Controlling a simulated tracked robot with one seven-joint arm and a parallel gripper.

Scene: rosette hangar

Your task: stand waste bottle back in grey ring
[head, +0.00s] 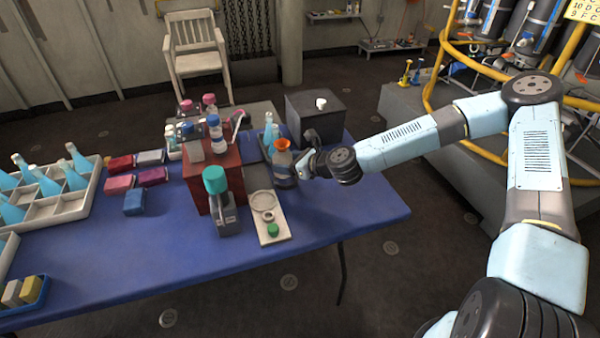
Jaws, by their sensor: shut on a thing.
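The waste bottle (284,172) is a grey-blue bottle with an orange funnel-like top. It looks about upright, behind and slightly right of a pale board (280,238). My gripper (299,166) comes in from the right and is shut on the bottle's side; the fingertips are partly hidden against it. I cannot tell whether the bottle's base touches the table. The grey ring (252,201) lies at the far end of the pale board, and its middle looks empty. A smaller ring and a green cap (273,230) are nearer on the same board.
A red block (199,190) with bottles on top and a teal-capped bottle (215,180) stand left of the board. A dark box (318,112) stands behind my gripper. The blue table (340,220) is clear at front right. Trays with blue bottles are far left.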

